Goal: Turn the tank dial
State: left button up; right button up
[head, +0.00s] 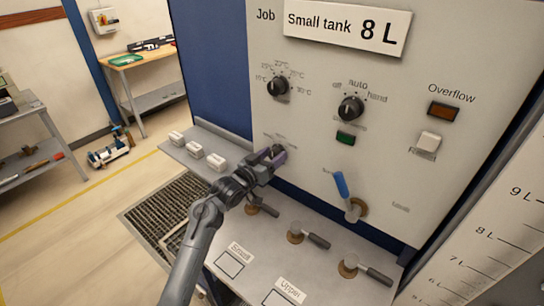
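I cannot read which dial is labelled tank. My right gripper is out of view.
A blue-handled lever (342,186) sticks out of the panel right of the gripper. Below, the bench top (225,243) carries grey-handled valves (309,235). White blocks (195,150) stand on the ledge at left. A sign (347,25) reads Small tank 8 L.

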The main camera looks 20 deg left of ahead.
pick_arm(q)
jog(key=c, duration=0.8)
jog(key=shift+m, duration=0.5)
jog(key=m+p, duration=0.1)
jog(key=m, duration=0.1)
jog(key=shift+m+p, duration=0.3)
jog(key=shift+m, duration=0.1)
jog(key=m, duration=0.5)
jog(key=shift+p, duration=0.4)
jog(key=shift+d, duration=0.1)
jog(key=o, duration=1)
jog(key=shift+o, duration=0.2)
